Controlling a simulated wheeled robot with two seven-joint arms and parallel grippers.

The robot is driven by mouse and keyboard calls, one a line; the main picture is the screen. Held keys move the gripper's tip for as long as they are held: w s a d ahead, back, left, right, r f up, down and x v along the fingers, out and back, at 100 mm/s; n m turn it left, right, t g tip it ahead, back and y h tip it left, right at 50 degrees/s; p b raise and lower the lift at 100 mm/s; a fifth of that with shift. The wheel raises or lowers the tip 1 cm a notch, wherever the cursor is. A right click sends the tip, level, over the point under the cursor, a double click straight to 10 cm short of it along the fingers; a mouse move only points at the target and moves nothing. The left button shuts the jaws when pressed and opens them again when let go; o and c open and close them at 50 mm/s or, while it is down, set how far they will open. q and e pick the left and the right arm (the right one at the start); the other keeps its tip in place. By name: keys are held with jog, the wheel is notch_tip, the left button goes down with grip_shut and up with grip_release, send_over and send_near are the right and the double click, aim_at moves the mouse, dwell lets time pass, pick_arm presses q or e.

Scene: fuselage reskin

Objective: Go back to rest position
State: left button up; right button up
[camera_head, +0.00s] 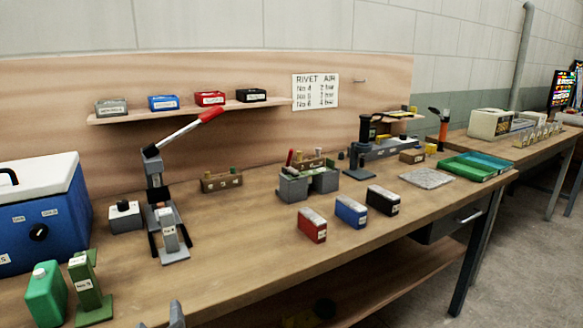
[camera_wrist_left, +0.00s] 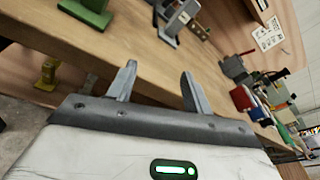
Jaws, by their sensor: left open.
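My left gripper (camera_wrist_left: 155,85) shows in the left wrist view with its two grey fingers spread apart and nothing between them. It is beside the front edge of the wooden workbench (camera_head: 240,270), apart from the things on it. My right gripper is in neither view.
On the bench stand a lever press (camera_head: 165,215), a blue box with white lid (camera_head: 45,215), a green bottle (camera_head: 46,293), and red (camera_head: 312,226), blue (camera_head: 350,211) and black (camera_head: 383,199) boxes. The front middle of the bench is clear.

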pick_arm(q)
jog(key=s+d+f+n+g+h, duration=0.2)
jog(key=s+f+n, duration=0.5)
jog(key=n, duration=0.5)
jog(key=s+d+f+n+g+h, duration=0.2)
jog(key=s+d+f+n+h, duration=0.3)
jog(key=f+n, duration=0.6)
jog(key=s+n+h, duration=0.1)
jog(key=s+h, duration=0.1)
jog(key=shift+s+f, duration=0.35)
